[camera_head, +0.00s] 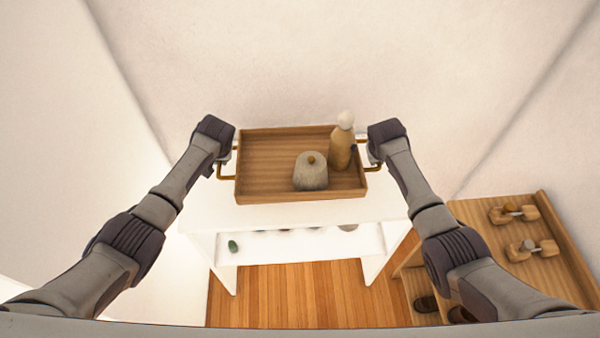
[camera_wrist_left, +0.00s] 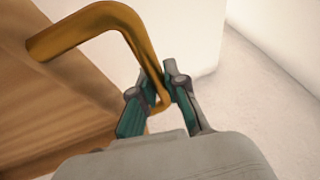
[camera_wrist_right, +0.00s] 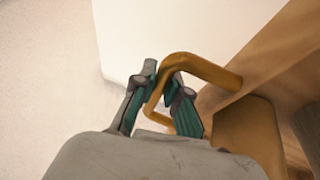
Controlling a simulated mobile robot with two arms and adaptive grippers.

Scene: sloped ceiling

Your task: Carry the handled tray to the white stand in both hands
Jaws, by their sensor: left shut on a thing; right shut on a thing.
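The wooden handled tray (camera_head: 270,150) is in the middle of the head view, above or on the white stand (camera_head: 300,213); I cannot tell whether it touches. It carries a grey lidded jar (camera_head: 310,172) and a wooden bottle with a pale round top (camera_head: 342,142), both upright. My left gripper (camera_head: 222,163) is at the tray's left brass handle, and the left wrist view shows its fingers (camera_wrist_left: 160,100) shut on that handle (camera_wrist_left: 110,25). My right gripper (camera_head: 374,160) is at the right handle; the right wrist view shows its fingers (camera_wrist_right: 165,98) shut on the brass bar (camera_wrist_right: 205,70).
The stand's lower shelf (camera_head: 290,247) holds a small green item (camera_head: 233,246) and several partly hidden things. A low wooden cabinet (camera_head: 480,225) with wooden pieces on top stands at the right. A pale wall is close behind the stand. Bare wood floor (camera_head: 300,295) shows in front.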

